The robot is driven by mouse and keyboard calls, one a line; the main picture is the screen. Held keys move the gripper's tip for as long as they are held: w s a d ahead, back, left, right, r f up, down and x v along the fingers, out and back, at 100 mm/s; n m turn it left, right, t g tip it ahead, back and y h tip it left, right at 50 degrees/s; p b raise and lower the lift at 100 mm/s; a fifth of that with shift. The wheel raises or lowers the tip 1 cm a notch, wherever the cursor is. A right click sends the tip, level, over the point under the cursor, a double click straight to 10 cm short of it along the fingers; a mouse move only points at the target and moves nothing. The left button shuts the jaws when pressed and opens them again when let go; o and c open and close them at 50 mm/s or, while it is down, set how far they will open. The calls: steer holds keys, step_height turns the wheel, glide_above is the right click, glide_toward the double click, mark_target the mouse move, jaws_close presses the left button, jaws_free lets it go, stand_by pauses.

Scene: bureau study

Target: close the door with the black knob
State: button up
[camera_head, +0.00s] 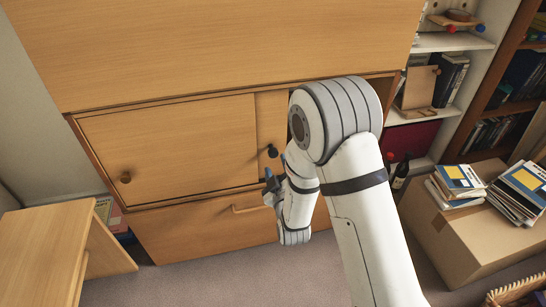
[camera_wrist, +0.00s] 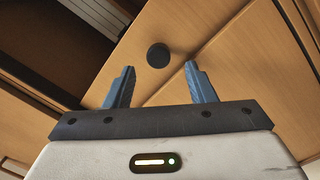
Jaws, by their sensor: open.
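The black knob (camera_head: 272,151) sits on a light wooden door (camera_head: 270,115), right of the larger left door. My arm hides much of this door in the head view. In the wrist view the black knob (camera_wrist: 158,55) shows just beyond the gap between my fingertips, on the door's wooden face (camera_wrist: 200,25). My gripper (camera_head: 275,173) is open and empty, close below the knob. In the wrist view both blue fingers of my gripper (camera_wrist: 160,68) are apart, with nothing between them. A dark opening (camera_wrist: 60,45) shows beside the door there; how far the door stands open is hard to tell.
The left door (camera_head: 175,145) has a brown knob (camera_head: 125,178) and looks shut. A drawer with a bar handle (camera_head: 258,208) is below. A wooden desk or stool (camera_head: 50,245) stands left. A cardboard box (camera_head: 470,235) with books stands right, near shelves. Carpet is clear in front.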

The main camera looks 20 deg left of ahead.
mark_target(274, 155)
steer(key=b+x, duration=0.1)
steer(key=x, duration=0.5)
steer(key=shift+c, duration=0.2)
